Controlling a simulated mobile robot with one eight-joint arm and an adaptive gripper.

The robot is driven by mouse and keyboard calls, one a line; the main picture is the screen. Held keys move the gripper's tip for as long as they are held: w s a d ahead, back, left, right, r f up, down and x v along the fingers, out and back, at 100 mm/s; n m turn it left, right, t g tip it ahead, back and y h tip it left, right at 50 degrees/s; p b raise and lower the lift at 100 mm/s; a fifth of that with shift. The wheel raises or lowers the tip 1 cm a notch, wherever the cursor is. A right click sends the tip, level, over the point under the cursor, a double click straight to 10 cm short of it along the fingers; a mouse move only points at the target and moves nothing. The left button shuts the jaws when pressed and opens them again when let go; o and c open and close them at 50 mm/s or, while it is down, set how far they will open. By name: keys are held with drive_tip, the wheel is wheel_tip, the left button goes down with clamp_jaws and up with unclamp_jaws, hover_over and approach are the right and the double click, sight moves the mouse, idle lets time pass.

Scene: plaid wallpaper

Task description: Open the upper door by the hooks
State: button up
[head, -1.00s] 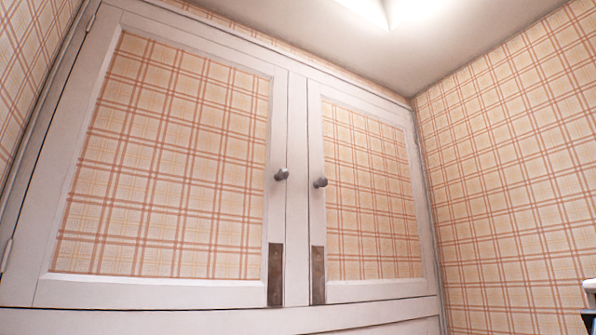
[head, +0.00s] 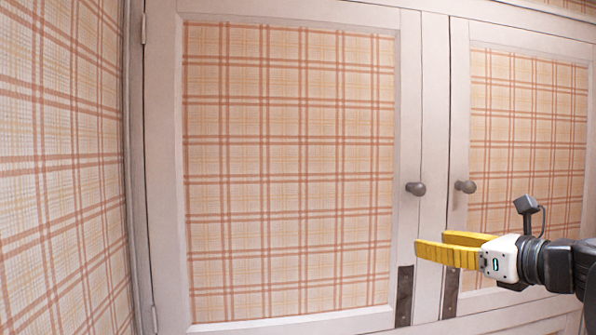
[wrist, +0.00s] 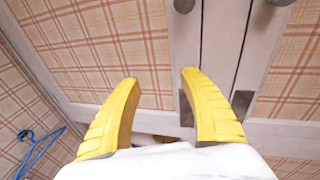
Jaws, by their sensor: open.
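Two closed white-framed doors with plaid panels stand side by side, the left door (head: 290,170) and the right door (head: 528,130). Each has a round grey knob near the middle gap, the left knob (head: 416,188) and the right knob (head: 466,186). In the wrist view the left knob (wrist: 184,5) is at the top edge. My gripper (head: 432,244) has yellow fingers, is open and empty, and appears below the knobs, apart from them. In the wrist view the gripper (wrist: 160,80) points toward the left door's lower part. I see no hooks on the doors.
Dark metal plates, one on the left door (head: 404,296) and one on the right door (head: 451,292), sit at the lower inner corners. A plaid wall (head: 60,170) is close on the left. A blue hanger (wrist: 38,150) shows at lower left in the wrist view.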

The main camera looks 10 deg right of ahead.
sight(424, 192)
drive_tip(key=d+r+m+t+p, duration=0.25)
drive_tip(key=d+r, duration=0.25)
drive_tip(key=r, duration=0.4)
drive_tip(key=shift+m+g+h, duration=0.35)
drive_tip(key=shift+m+h, duration=0.05)
drive_tip(key=shift+m, duration=0.15)
drive_tip(key=p+x, duration=0.1)
drive_tip(key=x, duration=0.4)
drive_tip(key=p+x, duration=0.1)
drive_tip(key=x, duration=0.5)
drive_tip(key=shift+a+f, duration=0.2)
drive_tip(key=shift+s, duration=0.1)
clamp_jaws()
